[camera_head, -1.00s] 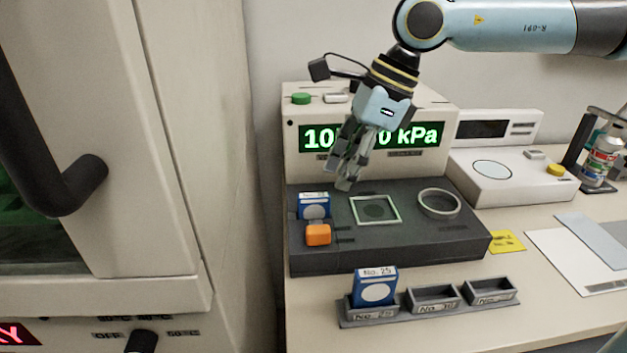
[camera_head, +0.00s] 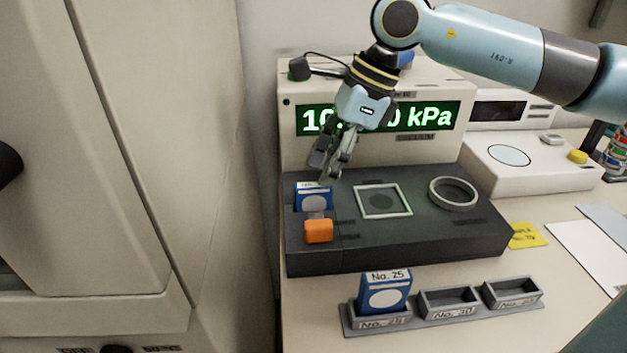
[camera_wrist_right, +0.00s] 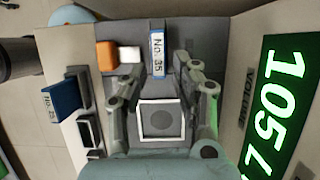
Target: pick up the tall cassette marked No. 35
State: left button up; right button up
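A tall blue cassette (camera_head: 313,199) stands upright in a slot at the left of the dark instrument deck. In the right wrist view its narrow white label reads No. 35 (camera_wrist_right: 157,50). My right gripper (camera_head: 328,172) is just above and behind it, pointing down, with nothing held. In the right wrist view the fingers are spread apart (camera_wrist_right: 157,65), with the cassette between and just beyond the tips; contact cannot be told. My left gripper is not in view.
An orange block (camera_head: 318,231) sits in front of the cassette. Another blue cassette marked No. 25 (camera_head: 385,293) stands in the front rack (camera_head: 430,318), whose other two compartments look empty. A square frame (camera_head: 383,201) and a ring (camera_head: 453,193) lie right on the deck. The pressure display (camera_head: 380,118) rises behind.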

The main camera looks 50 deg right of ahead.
aim_at(315, 184)
jog(key=x, duration=0.4)
jog(key=shift+w+a+r, duration=0.1)
jog(key=shift+a, duration=0.2)
jog(key=shift+w+a+f, duration=0.1)
jog(key=shift+f, duration=0.4)
grip_shut()
